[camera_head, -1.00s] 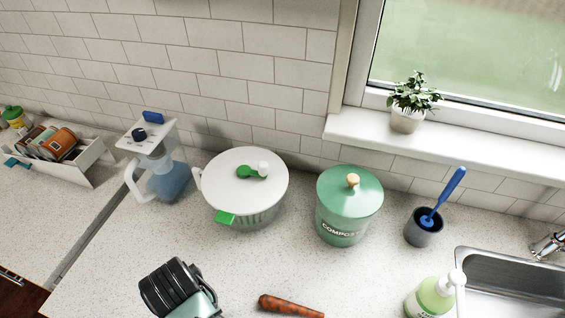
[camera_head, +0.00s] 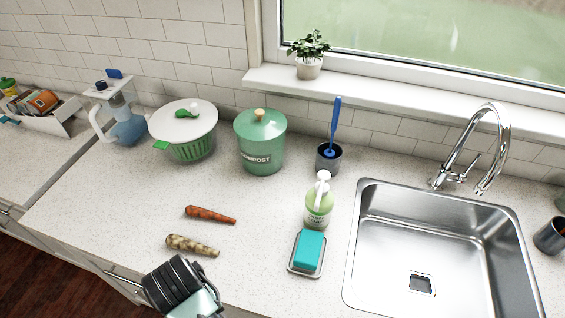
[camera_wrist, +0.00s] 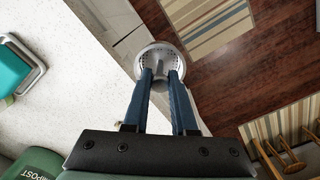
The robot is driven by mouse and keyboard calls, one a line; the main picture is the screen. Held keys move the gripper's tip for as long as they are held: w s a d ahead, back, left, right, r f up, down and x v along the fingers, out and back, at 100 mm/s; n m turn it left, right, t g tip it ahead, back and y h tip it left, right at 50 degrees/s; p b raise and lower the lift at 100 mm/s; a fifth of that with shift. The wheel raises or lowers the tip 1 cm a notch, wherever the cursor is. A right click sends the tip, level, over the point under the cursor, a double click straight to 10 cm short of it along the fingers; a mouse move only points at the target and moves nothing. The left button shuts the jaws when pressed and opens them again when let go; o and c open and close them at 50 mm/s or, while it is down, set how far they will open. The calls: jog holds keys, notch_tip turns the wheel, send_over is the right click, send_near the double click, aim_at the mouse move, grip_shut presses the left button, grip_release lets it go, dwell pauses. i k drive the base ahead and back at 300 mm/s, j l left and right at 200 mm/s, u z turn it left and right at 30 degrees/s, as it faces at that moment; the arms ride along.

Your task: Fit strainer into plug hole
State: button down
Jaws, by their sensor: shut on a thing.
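My gripper (camera_wrist: 160,82) is shut on the strainer (camera_wrist: 158,54), a round metal basket with small holes and a centre knob between the blue fingers. In the wrist view it is held out past the counter's front edge, above the floor. In the head view only my wrist shows at the bottom left, and the strainer is hidden. The steel sink (camera_head: 375,268) is at the right of the head view. Its plug hole (camera_head: 421,284) is a dark, squarish opening in the basin floor. My arm is well to the left of the sink, apart from it.
A soap bottle (camera_head: 319,208) and a dish with a teal sponge (camera_head: 308,250) stand left of the sink. Two carrot-like vegetables (camera_head: 210,214) lie on the counter. A compost bin (camera_head: 261,145) and brush holder (camera_head: 328,160) stand behind. The faucet (camera_head: 478,150) arches over the sink's back. A grey cup (camera_head: 549,237) stands at right.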

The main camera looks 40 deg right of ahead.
aim_at(418, 286)
jog(key=k+l, duration=0.25)
jog(key=l, duration=0.2)
jog(key=k+l, duration=0.3)
jog(key=l, duration=0.15)
jog(key=k+l, duration=0.25)
jog(key=l, duration=0.15)
jog(key=i+l, duration=0.45)
jog(key=i, duration=0.15)
jog(key=l+z, duration=0.05)
